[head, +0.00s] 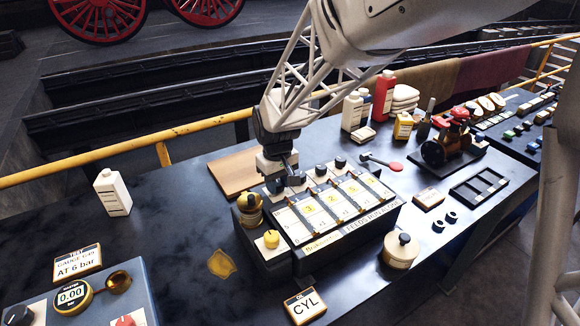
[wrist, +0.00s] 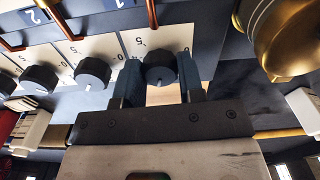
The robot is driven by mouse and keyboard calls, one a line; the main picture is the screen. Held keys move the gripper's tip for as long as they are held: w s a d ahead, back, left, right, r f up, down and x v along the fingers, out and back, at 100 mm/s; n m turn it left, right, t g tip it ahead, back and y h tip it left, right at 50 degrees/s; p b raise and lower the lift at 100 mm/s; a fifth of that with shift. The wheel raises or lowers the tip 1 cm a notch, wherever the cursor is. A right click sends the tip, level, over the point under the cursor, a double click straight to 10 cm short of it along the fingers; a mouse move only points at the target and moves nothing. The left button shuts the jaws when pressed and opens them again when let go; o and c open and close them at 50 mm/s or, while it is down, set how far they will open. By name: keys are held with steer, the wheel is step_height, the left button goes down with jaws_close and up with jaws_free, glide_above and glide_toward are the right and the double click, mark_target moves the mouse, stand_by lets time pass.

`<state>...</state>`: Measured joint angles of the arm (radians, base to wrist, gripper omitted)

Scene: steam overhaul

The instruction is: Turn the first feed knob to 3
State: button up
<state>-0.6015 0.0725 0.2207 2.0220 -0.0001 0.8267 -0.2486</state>
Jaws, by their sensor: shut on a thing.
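The lubricator box (head: 350,232) stands on the dark bench, with a row of white-and-yellow feed plates on its sloping top. My gripper (head: 284,180) is at the back left end of this row. In the wrist view my gripper (wrist: 160,82) is shut on the black first feed knob (wrist: 160,66), one finger on each side. A plate with an upside-down 5 lies beyond it. I cannot read the knob's setting. In the head view my gripper hides most of this knob. Other black knobs stand in line, one (wrist: 92,73) beside my left-hand finger in the wrist view.
A brass cup (wrist: 280,35) stands close to the held knob, also in the head view (head: 249,211). A yellow knob (head: 271,239) is on the box's front left. Bottles (head: 352,110) and a red-handled tool (head: 382,162) are behind. The bench left of the box is mostly clear.

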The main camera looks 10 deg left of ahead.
mark_target(279, 183)
steer(key=m, duration=0.6)
stand_by(0.4)
steer(key=o, duration=0.9)
steer(key=shift+r, duration=0.1)
steer(key=shift+r, duration=3.85)
